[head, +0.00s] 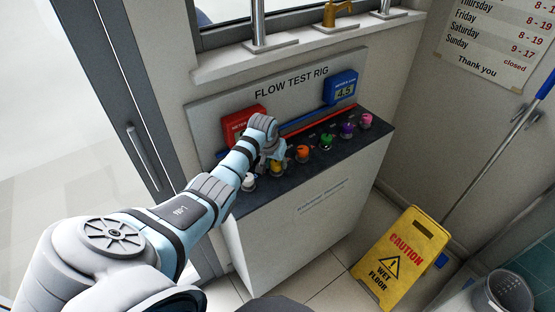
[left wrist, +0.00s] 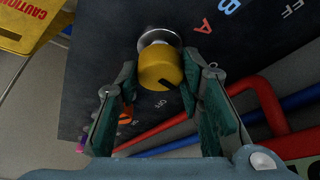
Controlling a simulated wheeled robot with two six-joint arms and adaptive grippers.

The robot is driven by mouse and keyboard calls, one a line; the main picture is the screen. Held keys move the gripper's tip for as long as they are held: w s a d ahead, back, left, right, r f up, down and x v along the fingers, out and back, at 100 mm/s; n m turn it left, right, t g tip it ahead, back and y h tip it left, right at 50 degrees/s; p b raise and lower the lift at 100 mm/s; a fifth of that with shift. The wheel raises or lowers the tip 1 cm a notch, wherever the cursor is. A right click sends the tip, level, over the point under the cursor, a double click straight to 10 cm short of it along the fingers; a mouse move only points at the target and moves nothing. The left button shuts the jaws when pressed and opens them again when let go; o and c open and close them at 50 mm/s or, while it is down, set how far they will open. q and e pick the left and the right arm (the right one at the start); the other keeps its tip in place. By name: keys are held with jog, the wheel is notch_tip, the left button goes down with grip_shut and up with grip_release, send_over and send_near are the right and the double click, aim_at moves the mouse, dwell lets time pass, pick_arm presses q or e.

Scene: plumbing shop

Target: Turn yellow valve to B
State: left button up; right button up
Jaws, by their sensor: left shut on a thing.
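The yellow valve (head: 276,168) is a round knob on the dark top of the flow test rig, partly hidden by my gripper in the head view. In the left wrist view the yellow valve (left wrist: 159,66) sits between my two fingers, with a black mark on its near face. A white letter-like mark shows below it; a red A (left wrist: 203,26) and a blue B (left wrist: 231,7) are printed to its upper right. I cannot tell which letter the mark points to. My left gripper (head: 270,150) is shut on the yellow valve. My right gripper is not in view.
A white knob (head: 248,183) is left of the yellow one; orange (head: 302,152), green (head: 326,140), purple (head: 346,130) and pink (head: 366,120) knobs are to the right. Red and blue pipes run behind, by a red meter (head: 240,122). A yellow caution sign (head: 402,255) stands on the floor.

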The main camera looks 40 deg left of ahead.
pick_arm(q)
jog(key=shift+m+h, duration=0.4)
jog(key=shift+m, duration=0.5)
jog(key=shift+w+m, duration=0.1)
jog(key=shift+m, duration=0.4)
jog(key=shift+a+f+m+h+b, duration=0.1)
jog(key=shift+m+h+b, duration=0.4)
jog(key=shift+m+b, duration=0.25)
jog(key=m+b, duration=0.2)
jog(key=m+h+b, duration=0.1)
jog(key=m+b, duration=0.1)
jog(key=b, duration=0.1)
jog(key=shift+a+m+h, duration=0.1)
jog(key=shift+m+h, duration=0.15)
jog(key=shift+h, duration=0.05)
jog(key=shift+w+r+m+b, duration=0.1)
jog(key=shift+r+m+b, duration=0.15)
jog(key=shift+m+b, duration=0.3)
jog(key=shift+r, duration=0.1)
jog(key=o, duration=1.1)
jog(key=shift+c, duration=0.2)
jog(key=shift+o, duration=0.5)
jog(key=shift+w+a+f+g, duration=0.1)
jog(key=shift+a+f+g, duration=0.05)
jog(key=shift+f+g, duration=0.15)
